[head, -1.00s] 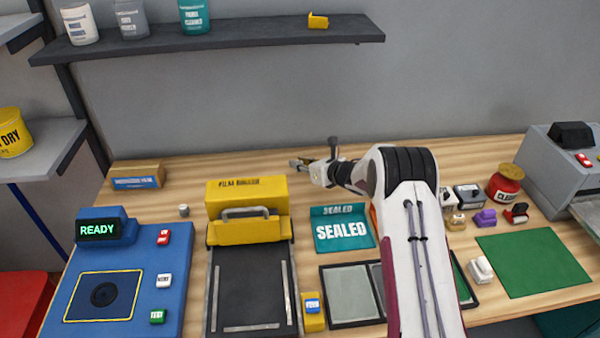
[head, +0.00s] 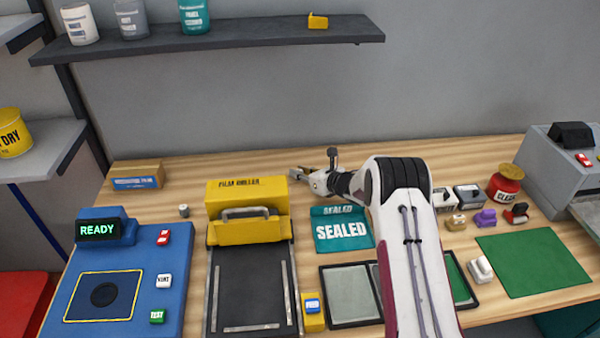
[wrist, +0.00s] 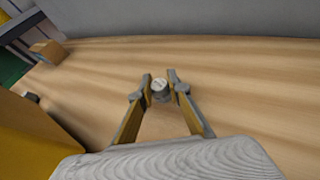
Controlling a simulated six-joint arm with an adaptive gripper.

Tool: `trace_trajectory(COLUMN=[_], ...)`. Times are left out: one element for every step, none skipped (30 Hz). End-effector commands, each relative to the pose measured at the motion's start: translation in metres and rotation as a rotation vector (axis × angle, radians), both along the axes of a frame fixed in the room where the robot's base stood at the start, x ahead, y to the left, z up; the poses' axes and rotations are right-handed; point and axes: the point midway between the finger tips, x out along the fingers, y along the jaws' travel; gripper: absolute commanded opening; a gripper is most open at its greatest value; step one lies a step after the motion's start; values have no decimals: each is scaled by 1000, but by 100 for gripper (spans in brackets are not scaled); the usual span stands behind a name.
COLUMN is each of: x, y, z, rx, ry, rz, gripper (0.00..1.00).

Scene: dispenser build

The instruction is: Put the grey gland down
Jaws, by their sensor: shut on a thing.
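My gripper (wrist: 160,86) is shut on the grey gland (wrist: 159,85), a small round piece with a pale top, seen between the two fingertips in the wrist view. Bare wood lies below and around it. I cannot tell whether the gland touches the table. In the head view my gripper (head: 300,175) is low over the back of the table, behind and right of the yellow film roller. The gland cannot be made out there.
The yellow film roller (head: 247,205) stands just left of my gripper. A teal SEALED pouch (head: 341,230) lies in front. Another small grey piece (head: 184,210) stands left of the roller. A cardboard box (head: 137,175) is at the back left. The wood toward the wall is clear.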

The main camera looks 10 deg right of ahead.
Motion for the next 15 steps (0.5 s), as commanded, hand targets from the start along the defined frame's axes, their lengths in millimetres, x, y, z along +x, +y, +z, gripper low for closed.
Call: trace_trajectory(x=[0,0,0,0,0,0,0,0,0,0,0,0,0,0,0], y=[0,0,0,0,0,0,0,0,0,0,0,0,0,0,0], z=[0,0,0,0,-1,-1,-2,-3,-2,-2,-2,-2,-2,-2,-2], rx=[0,0,0,0,0,0,-1,0,0,0,0,0,0,-1,-1], ry=[0,0,0,0,0,0,1,0,0,0,0,0,0,1,1], rz=[0,0,0,0,0,0,0,0,0,0,0,0,0,0,0], gripper=[6,6,6,6,6,6,6,6,27,34,34,34,34,34,34])
